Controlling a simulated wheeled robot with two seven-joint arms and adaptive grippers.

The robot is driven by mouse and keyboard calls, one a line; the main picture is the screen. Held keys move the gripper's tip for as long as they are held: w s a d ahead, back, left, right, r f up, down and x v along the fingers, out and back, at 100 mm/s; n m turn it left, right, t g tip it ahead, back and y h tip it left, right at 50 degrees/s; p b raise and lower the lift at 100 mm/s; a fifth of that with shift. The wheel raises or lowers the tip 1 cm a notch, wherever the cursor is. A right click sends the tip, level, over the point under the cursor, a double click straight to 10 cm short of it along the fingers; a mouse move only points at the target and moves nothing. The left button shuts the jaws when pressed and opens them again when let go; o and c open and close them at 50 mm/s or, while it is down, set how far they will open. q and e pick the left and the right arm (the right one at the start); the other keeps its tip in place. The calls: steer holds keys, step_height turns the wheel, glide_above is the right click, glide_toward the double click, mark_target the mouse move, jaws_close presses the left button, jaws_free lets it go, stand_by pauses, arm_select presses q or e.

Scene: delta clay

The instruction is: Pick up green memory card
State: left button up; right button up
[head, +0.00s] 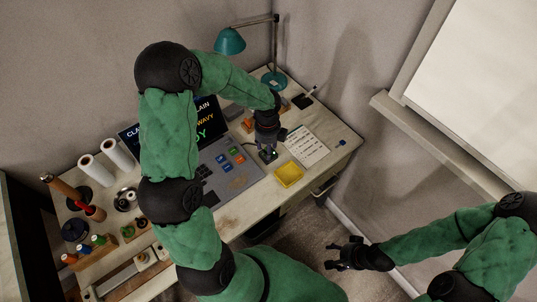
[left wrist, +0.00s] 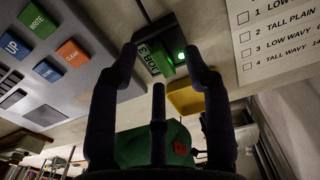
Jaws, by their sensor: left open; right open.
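The green memory card (left wrist: 153,60), with dark lettering, sits at a dark card reader (left wrist: 160,32) in the left wrist view. A green light glows beside the card. My left gripper (left wrist: 160,62) is open, its fingers spread on either side of the card; I see no finger clearly touching it. In the head view my left gripper (head: 269,154) is low over the desk, just right of the grey control panel, and mostly hides the card. My right gripper (head: 344,255) is open and empty, off the desk at lower right.
A yellow tray (head: 289,175) lies on the desk (head: 237,219) beside the left gripper. A printed checklist (head: 306,145) is to its right. The grey panel (head: 231,176) with coloured buttons is to its left. A teal lamp (head: 230,41) stands behind. Spools and tools crowd the desk's left end.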

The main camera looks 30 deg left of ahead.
arm_select(q)
steer(key=shift+f, duration=0.55)
steer(key=c, duration=0.9)
arm_select(e)
steer(key=shift+f, duration=0.25)
arm_select(q)
steer(key=shift+r, duration=0.1)
